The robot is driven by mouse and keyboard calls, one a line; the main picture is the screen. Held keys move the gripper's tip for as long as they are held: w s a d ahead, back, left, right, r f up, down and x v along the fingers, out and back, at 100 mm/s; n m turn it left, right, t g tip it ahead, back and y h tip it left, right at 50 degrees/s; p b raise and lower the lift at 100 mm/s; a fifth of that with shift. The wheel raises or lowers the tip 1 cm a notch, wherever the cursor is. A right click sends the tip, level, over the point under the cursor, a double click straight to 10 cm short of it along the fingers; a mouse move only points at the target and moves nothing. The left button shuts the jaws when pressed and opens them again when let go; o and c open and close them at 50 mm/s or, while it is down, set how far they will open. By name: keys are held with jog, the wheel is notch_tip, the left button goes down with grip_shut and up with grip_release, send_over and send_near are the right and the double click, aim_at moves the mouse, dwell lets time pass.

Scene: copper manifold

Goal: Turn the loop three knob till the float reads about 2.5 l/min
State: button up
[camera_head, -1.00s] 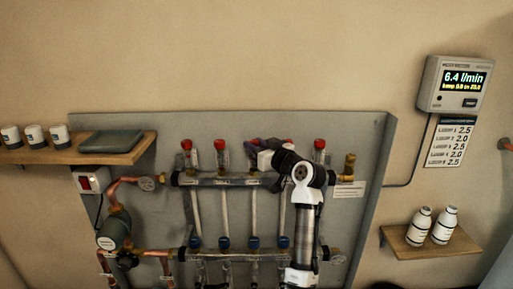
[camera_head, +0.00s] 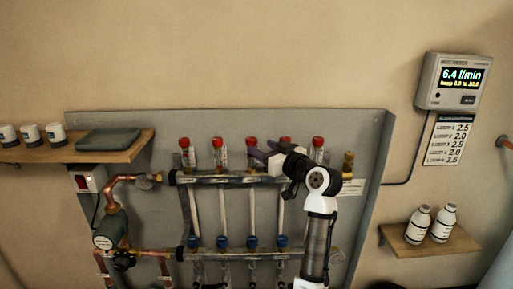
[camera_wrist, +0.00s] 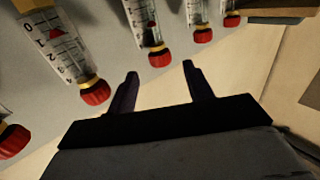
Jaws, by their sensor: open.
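The loop three knob (camera_head: 251,141) is the red cap third from the left in the row on the manifold. In the wrist view, which looks inverted, this red cap (camera_wrist: 160,57) hangs beyond and between my fingertips, on a clear scaled flow tube (camera_wrist: 146,20). A reddish mark shows inside the tube, but its reading is too small to tell. My gripper (camera_head: 257,156) is beside and just below the knob in the head view. In the wrist view my gripper (camera_wrist: 160,69) is open, with nothing between its fingers; the cap appears apart from them.
Similar red caps flank it, a neighbouring one (camera_wrist: 95,92) close on the left in the wrist view. The wall display (camera_head: 461,80) reads 6.4 l/min. A card (camera_head: 449,139) lists loop values. Shelves stand left (camera_head: 140,150) and right (camera_head: 440,244).

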jog(key=b+v, duration=0.1)
jog(key=v, duration=0.7)
jog(key=shift+s+d, duration=0.25)
jog(key=shift+s, duration=0.05)
